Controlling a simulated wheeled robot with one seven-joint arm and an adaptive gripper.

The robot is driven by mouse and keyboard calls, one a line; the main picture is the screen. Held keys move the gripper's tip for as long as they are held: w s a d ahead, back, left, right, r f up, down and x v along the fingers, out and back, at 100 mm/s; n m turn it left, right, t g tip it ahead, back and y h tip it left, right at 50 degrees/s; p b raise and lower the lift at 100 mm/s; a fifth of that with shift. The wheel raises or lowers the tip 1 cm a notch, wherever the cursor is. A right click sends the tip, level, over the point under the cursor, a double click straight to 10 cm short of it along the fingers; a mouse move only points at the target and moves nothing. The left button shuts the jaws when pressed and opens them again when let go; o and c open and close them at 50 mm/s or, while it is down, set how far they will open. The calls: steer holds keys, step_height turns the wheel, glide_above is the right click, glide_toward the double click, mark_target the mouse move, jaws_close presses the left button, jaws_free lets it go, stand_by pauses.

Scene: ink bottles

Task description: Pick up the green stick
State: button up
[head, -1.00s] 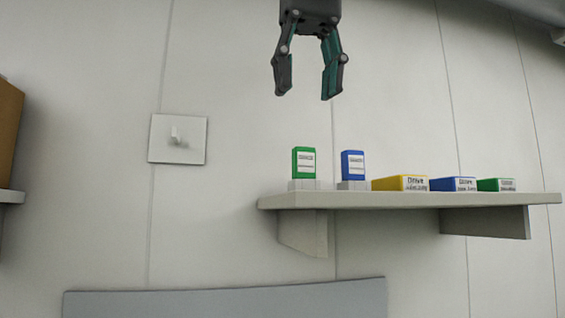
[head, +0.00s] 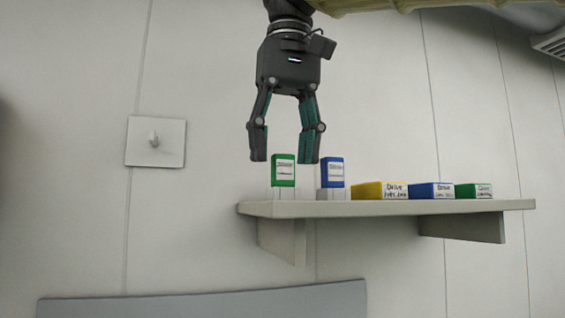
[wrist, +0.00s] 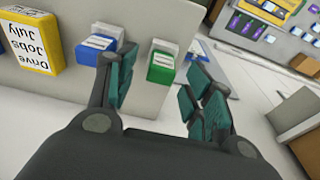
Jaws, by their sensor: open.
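The green stick (head: 283,170) is a small upright block with a white label, standing in a white holder at the left end of the wall shelf. It also shows in the wrist view (wrist: 161,66), between and beyond my fingers. My gripper (head: 284,160) is open and empty, pointing down, with its fingertips around the height of the stick's top in the head view. I cannot tell how far in front of the stick they are. A blue stick (head: 332,171) stands in a similar holder just to the right, near my right finger.
The shelf (head: 400,208) also carries a yellow box (head: 368,190), a blue box (head: 420,190) and a green box (head: 466,190) to the right. A white wall plate with a hook (head: 155,142) is at left. The wall above the boxes is clear.

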steer(key=shift+w+f, duration=0.1)
steer(key=shift+f, duration=1)
steer(key=shift+a, duration=0.1)
steer(key=c, duration=1)
steer(key=shift+r, duration=0.1)
steer(key=shift+r+b, duration=0.75)
steer(key=shift+r, duration=0.9)
steer(key=s+d+r+b, duration=0.1)
steer(key=s+d+b, duration=0.1)
steer(key=s, duration=1.4)
steer(key=shift+r+b, duration=0.3)
steer(key=shift+b, duration=0.05)
